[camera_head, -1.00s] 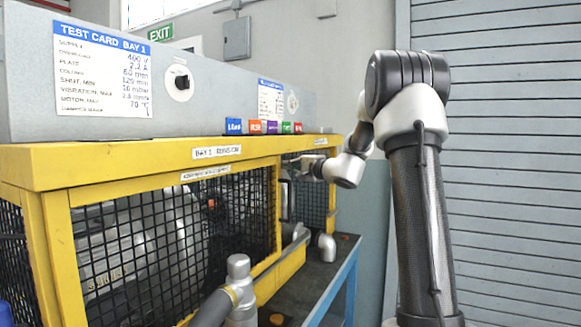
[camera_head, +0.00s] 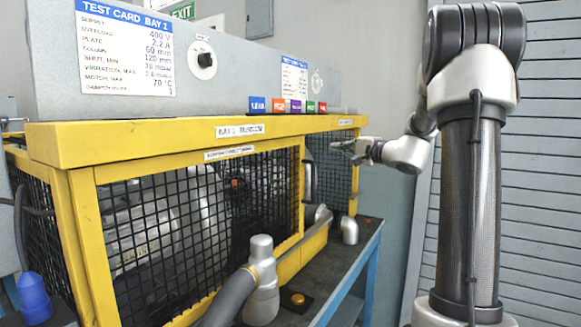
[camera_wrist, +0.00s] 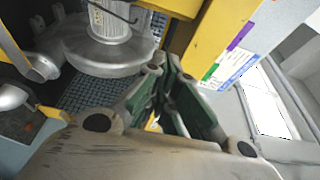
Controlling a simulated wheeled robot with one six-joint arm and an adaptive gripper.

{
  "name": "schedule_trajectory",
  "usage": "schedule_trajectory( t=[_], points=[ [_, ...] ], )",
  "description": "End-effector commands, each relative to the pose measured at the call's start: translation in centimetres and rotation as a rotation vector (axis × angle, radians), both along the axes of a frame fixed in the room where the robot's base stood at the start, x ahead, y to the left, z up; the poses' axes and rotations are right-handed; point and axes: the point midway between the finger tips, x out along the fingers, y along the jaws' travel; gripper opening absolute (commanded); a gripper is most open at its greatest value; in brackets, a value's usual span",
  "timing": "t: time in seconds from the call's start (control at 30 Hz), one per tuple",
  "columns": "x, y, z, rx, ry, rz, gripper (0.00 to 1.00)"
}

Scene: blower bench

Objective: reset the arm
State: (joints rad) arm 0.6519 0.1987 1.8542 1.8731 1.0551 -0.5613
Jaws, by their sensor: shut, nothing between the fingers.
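My gripper (camera_head: 348,150) is shut and empty in the camera_head view. It hangs in front of the far end of the yellow-framed mesh cage (camera_head: 176,163), just right of the cage's door handle (camera_head: 307,180). My arm reaches in from the right. In the camera_wrist view my gripper's green-padded fingers (camera_wrist: 163,85) point toward the cage. A grey blower housing (camera_wrist: 112,45) shows beyond them, behind yellow framing. Whether the fingertips touch the frame cannot be told.
A grey control box (camera_head: 230,70) with a test card (camera_head: 125,45) sits on the cage top, with coloured tags along its front. A grey pipe elbow (camera_head: 262,275) and hose stand in front. A blue-legged bench (camera_head: 370,265) runs below. A shutter (camera_head: 550,190) is behind my arm.

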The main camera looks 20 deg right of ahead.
Motion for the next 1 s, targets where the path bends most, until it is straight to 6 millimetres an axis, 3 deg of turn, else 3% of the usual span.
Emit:
schedule_trajectory(
  t=[0.17, 0.27, 0.33, 0.47, 0.5, 0.6, 0.73, 0.83, 1.0],
  points=[
    [-0.1, -0.1, -0.1, 0.035, 0.017, 0.0, 0.0],
    [-1.5, 0.6, -3.5, 0.028, 0.132, 0.046, 0.0],
    [-3.7, 1.4, -7.4, 0.006, 0.253, 0.091, 0.0],
    [-11.7, 4.6, -13.4, -0.137, 0.522, 0.226, 0.0],
    [-14.7, 5.8, -14.7, -0.207, 0.6, 0.277, 0.0],
    [-22.5, 8.0, -16.9, -0.429, 0.777, 0.402, 0.0],
    [-31.5, 8.5, -17.8, -0.796, 0.921, 0.537, 0.0],
    [-35.9, 7.9, -17.2, -1.075, 0.939, 0.602, 0.0],
    [-39.0, 8.3, -15.7, -1.381, 0.83, 0.658, 0.0]
  ],
)
